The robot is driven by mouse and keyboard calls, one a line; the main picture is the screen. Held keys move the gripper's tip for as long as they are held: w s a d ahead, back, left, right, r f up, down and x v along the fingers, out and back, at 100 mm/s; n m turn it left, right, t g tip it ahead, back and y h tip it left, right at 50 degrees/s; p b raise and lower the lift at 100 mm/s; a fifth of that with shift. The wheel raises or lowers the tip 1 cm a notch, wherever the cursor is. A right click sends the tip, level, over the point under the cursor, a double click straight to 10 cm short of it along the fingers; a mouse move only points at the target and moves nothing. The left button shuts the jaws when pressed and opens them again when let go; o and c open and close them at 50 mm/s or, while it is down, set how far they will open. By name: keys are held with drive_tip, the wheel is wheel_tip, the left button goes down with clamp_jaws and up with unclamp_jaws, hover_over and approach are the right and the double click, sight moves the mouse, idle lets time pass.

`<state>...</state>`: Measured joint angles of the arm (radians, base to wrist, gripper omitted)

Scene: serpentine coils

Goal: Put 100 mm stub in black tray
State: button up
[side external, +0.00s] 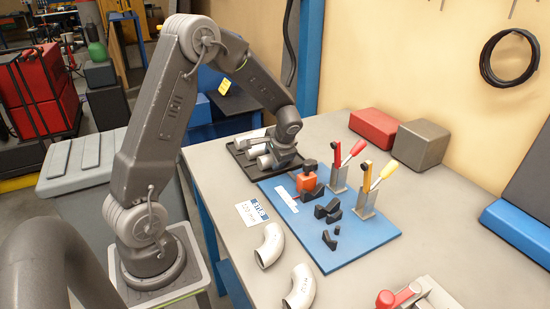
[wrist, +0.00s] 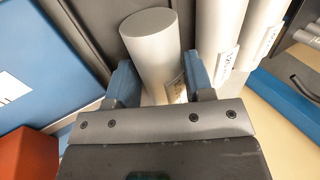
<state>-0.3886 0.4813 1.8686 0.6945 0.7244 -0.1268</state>
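My gripper (wrist: 160,82) is low over the black tray (side external: 236,166), at the far left of the table. In the wrist view its two fingers lie close against both sides of a grey cylindrical stub (wrist: 152,48), and it appears shut on it. Part of a label shows on the stub, but its print is unreadable. Two longer pale tubes with labels, a nearer tube (wrist: 222,40) and a farther tube (wrist: 262,35), lie to its right. In the side view, pale tube ends show at the gripper (side external: 284,158); the arm hides part of the tray.
A blue board (side external: 350,250) with red and yellow toggle clamps, an orange block (side external: 306,181) and black V-blocks lies right of the tray. Two pipe elbows (side external: 269,245) lie in front. Red and grey boxes (side external: 424,144) stand by the wall.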

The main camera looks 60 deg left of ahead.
drive_tip(key=shift+o, duration=1.3)
drive_tip(key=shift+s+d+f, duration=0.1)
drive_tip(key=shift+d+f, duration=0.1)
drive_tip(key=shift+f, duration=0.15)
drive_tip(key=shift+d, duration=0.1)
drive_tip(key=shift+c, duration=0.5)
drive_tip(key=shift+o, duration=0.5)
drive_tip(key=shift+d+r, duration=0.1)
drive_tip(key=shift+r, duration=0.2)
drive_tip(key=a+v, duration=0.1)
drive_tip(key=v, duration=1.2)
drive_tip(key=s+d+r+t+h, duration=0.2)
drive_tip(key=s+d+r, duration=0.1)
drive_tip(key=s+d, duration=0.6)
drive_tip(key=s+d+r+t+h, duration=0.3)
drive_tip(key=s+d, duration=0.5)
drive_tip(key=d, duration=0.1)
drive_tip(key=shift+s+d+r+t, duration=0.3)
drive_tip(key=shift+s+d, duration=0.05)
drive_tip(key=shift+s, duration=0.05)
drive_tip(key=shift+c, duration=0.4)
